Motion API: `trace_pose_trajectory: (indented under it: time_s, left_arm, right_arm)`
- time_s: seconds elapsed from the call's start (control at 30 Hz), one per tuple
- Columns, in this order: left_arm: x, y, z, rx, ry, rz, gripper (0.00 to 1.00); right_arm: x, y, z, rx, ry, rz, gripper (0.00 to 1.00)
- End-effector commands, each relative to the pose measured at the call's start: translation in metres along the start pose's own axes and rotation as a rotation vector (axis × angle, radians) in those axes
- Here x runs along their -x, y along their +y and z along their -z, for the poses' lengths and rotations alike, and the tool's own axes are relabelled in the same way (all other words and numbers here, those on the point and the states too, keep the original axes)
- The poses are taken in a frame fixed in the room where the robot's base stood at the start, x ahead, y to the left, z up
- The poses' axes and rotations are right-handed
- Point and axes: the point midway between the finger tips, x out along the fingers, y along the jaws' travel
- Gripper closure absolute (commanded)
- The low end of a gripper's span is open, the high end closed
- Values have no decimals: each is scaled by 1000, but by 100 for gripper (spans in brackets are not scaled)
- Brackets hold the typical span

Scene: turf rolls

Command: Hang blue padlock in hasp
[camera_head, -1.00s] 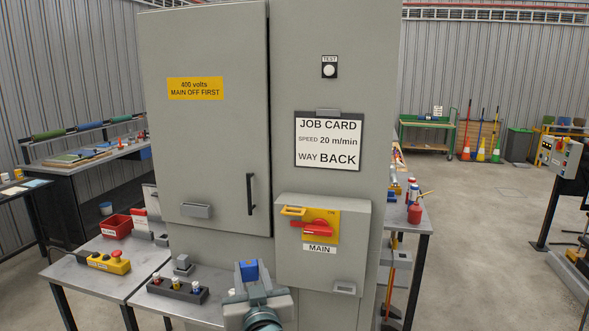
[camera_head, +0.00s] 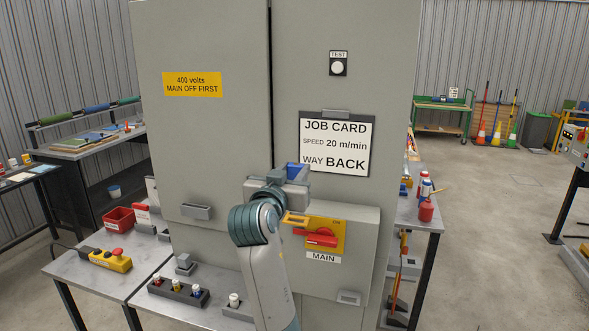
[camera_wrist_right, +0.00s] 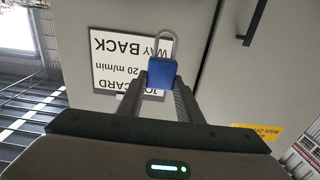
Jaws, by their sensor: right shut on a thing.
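My right gripper (camera_head: 292,178) is shut on the blue padlock (camera_head: 295,170), in front of the grey cabinet and above the main switch. In the right wrist view the padlock (camera_wrist_right: 162,74) sits between the fingertips, with its grey shackle pointing away from the gripper. The yellow hasp (camera_head: 296,219) is at the upper left of the yellow MAIN switch plate, just below my right gripper and apart from the padlock. The red switch handle (camera_head: 321,238) lies roughly level. My left gripper is not in view.
The job card (camera_head: 337,145) hangs on the cabinet right of the gripper. The cabinet door (camera_head: 205,130) is closed. Open floor lies at right.

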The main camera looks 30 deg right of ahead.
Motion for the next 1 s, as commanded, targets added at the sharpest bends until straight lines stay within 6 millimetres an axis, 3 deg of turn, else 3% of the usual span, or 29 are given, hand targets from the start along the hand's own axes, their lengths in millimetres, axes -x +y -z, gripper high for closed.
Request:
trace_pose_trajectory:
  time_s: [0.37, 1.0]
  left_arm:
    - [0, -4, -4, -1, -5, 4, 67]
    - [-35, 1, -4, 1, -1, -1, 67]
  right_arm:
    - [1, 0, -1, -1, -1, 2, 92]
    - [1, -1, -48, -1, -1, 2, 92]
